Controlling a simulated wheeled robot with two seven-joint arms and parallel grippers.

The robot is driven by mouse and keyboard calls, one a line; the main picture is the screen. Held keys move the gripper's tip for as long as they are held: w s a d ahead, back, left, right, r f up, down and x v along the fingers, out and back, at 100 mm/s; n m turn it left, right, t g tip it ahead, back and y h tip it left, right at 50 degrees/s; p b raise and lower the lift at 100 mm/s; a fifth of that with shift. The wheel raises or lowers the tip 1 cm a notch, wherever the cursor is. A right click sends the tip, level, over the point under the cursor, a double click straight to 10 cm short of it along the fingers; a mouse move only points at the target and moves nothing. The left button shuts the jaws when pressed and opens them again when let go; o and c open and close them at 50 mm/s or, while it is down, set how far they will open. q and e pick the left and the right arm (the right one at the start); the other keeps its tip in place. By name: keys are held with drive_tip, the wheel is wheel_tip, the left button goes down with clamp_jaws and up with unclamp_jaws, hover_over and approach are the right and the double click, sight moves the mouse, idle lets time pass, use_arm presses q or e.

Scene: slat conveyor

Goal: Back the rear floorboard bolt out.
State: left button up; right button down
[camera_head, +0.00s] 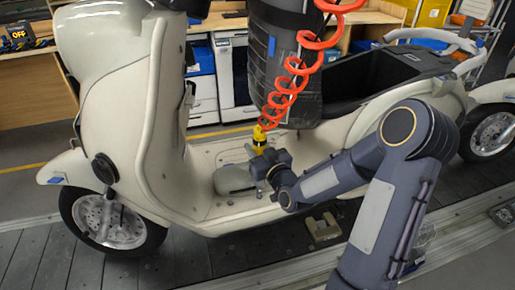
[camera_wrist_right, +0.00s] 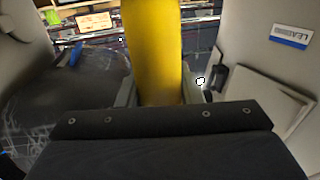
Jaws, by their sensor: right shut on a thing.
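A yellow tool (camera_head: 259,138) hangs upright at the lower end of a red coiled hose (camera_head: 287,85). My right gripper (camera_head: 262,153) is shut on the tool above the scooter's cream floorboard (camera_head: 204,156). In the right wrist view the yellow tool (camera_wrist_right: 155,50) stands between the two fingers of the gripper (camera_wrist_right: 156,92). The tool's lower end and the rear floorboard bolt cannot be made out; my gripper and forearm cover part of the floorboard. My left gripper is not in view.
The cream scooter (camera_head: 120,80) stands on the dark slat conveyor (camera_head: 180,262). A grey rounded part (camera_head: 234,179) sits on the floorboard beside my gripper. A dark column (camera_head: 262,50) hangs behind the hose. A tan block (camera_head: 323,228) lies on the slats in front.

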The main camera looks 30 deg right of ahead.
sight(257, 129)
drive_tip(key=shift+r, duration=0.6)
drive_tip(key=shift+r+p, duration=1.5)
drive_tip(key=shift+r, duration=1.25)
